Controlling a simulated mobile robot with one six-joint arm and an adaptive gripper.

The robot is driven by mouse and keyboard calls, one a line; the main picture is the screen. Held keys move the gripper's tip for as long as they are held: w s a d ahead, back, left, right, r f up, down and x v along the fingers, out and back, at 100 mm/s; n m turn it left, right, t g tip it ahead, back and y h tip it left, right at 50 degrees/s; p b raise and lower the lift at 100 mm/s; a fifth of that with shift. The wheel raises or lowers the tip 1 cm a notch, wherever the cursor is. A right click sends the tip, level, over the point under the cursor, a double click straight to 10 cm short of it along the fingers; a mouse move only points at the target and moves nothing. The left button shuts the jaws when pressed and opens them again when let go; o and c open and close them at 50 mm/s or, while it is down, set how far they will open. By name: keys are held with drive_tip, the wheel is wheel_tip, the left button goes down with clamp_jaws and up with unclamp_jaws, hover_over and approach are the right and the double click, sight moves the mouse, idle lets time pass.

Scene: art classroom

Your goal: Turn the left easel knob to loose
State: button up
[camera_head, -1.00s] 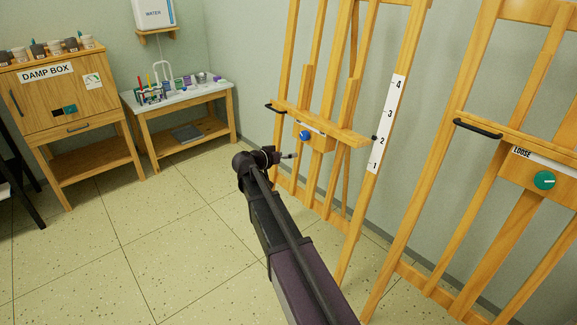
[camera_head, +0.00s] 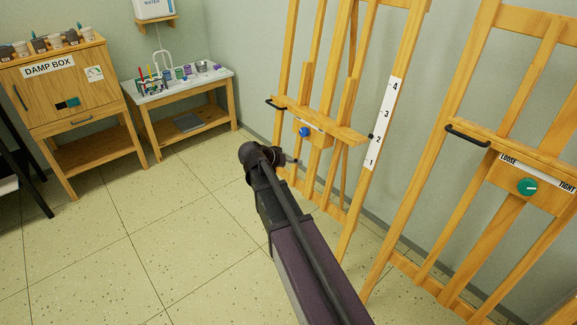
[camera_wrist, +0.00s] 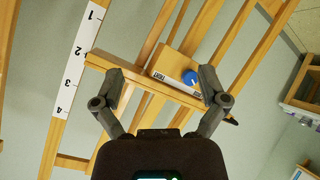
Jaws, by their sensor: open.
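The left easel (camera_head: 313,118) is wooden and has a blue knob (camera_head: 305,132) on a small block under its tray. In the wrist view the blue knob (camera_wrist: 190,78) shows beyond my gripper (camera_wrist: 162,78), nearer its right finger. The gripper is open with nothing between its fingers, and I see no contact with the knob. A white label strip lies by the knob, too small to read. In the head view my arm reaches toward the left easel, and its end hides the gripper's fingers in part. The right easel (camera_head: 490,150) has a green knob (camera_head: 527,187) between LOOSE and TIGHT.
A black handle (camera_head: 275,104) sticks out from the left easel's tray. A numbered white strip (camera_head: 384,125) runs along its right leg. A damp box (camera_head: 58,85) and a supply table (camera_head: 185,95) stand at left. The floor between is clear.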

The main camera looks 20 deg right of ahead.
drive_tip(key=s+a+r+n+g+y+p, duration=0.1)
drive_tip(key=s+a+r+y+p, duration=0.1)
drive_tip(key=s+p, duration=0.2)
drive_tip(key=shift+s+a+n+y+p, duration=0.3)
drive_tip(key=shift+s+a+n+p, duration=0.1)
drive_tip(key=shift+s, duration=0.45)
drive_tip(key=shift+f, duration=0.1)
drive_tip(key=s+a+f+n+g+y, duration=0.1)
drive_tip(key=s+a+f+n+y, duration=0.15)
drive_tip(key=s+a+y, duration=0.4)
drive_tip(key=s+a+f+n+g+y, duration=0.1)
drive_tip(key=s+a+f+n, duration=0.2)
drive_tip(key=s, duration=0.6)
wheel_tip(320, 180, up, 15)
drive_tip(key=p, duration=1.3)
drive_tip(key=shift+w+a+r+p, duration=0.2)
drive_tip(key=shift+w+a+p, duration=0.15)
drive_tip(key=shift+w+a, duration=0.1)
